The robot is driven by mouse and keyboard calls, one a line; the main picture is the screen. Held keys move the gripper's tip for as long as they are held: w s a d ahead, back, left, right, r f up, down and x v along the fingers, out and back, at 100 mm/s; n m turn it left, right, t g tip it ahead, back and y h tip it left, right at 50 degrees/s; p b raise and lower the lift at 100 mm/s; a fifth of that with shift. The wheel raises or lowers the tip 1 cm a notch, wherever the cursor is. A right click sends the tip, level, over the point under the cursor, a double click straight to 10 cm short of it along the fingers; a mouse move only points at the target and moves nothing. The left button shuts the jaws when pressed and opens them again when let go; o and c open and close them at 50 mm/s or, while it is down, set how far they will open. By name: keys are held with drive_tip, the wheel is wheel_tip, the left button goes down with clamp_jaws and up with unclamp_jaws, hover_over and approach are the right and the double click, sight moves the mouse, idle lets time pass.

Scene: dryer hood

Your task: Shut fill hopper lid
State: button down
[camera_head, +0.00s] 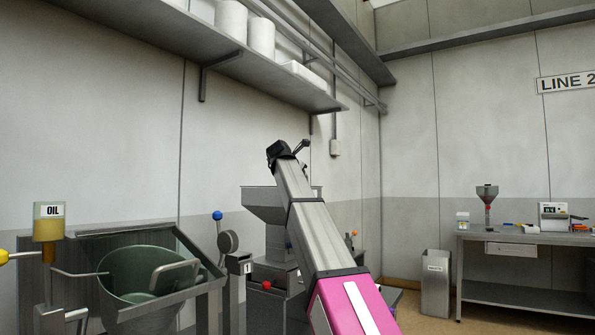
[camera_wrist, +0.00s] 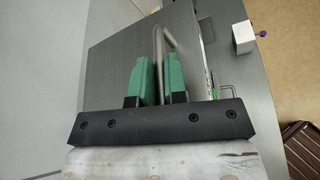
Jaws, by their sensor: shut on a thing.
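The fill hopper (camera_head: 262,203) is a grey metal funnel left of my arm in the head view; my arm covers its right part. In the wrist view a flat grey panel, which looks like the hopper lid (camera_wrist: 112,62), fills the middle. A bent metal rod handle (camera_wrist: 159,42) stands out over it. My gripper (camera_wrist: 155,75) has its green fingers closed on either side of this handle. In the head view the black end of my arm is above the hopper; the fingers, handle and lid cannot be made out there.
A wall shelf (camera_head: 180,45) with white containers hangs above left. An open bin holding a green tub (camera_head: 140,275) and an oil cup (camera_head: 48,222) stand at lower left. A bench (camera_head: 525,238) stands far right. A white block (camera_wrist: 243,37) is beside the panel.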

drive_tip(key=shift+s+d+f, duration=0.15)
drive_tip(key=shift+s+f, duration=0.1)
drive_tip(key=shift+f, duration=0.45)
drive_tip(key=c, duration=1.2)
unclamp_jaws()
drive_tip(key=shift+d, duration=0.1)
drive_tip(key=shift+o, duration=0.2)
drive_tip(key=shift+r, duration=0.15)
drive_tip(key=shift+s+a+r, duration=0.15)
drive_tip(key=shift+a, duration=0.05)
drive_tip(key=v, duration=1)
drive_tip(key=shift+s, duration=0.1)
drive_tip(key=shift+s, duration=0.1)
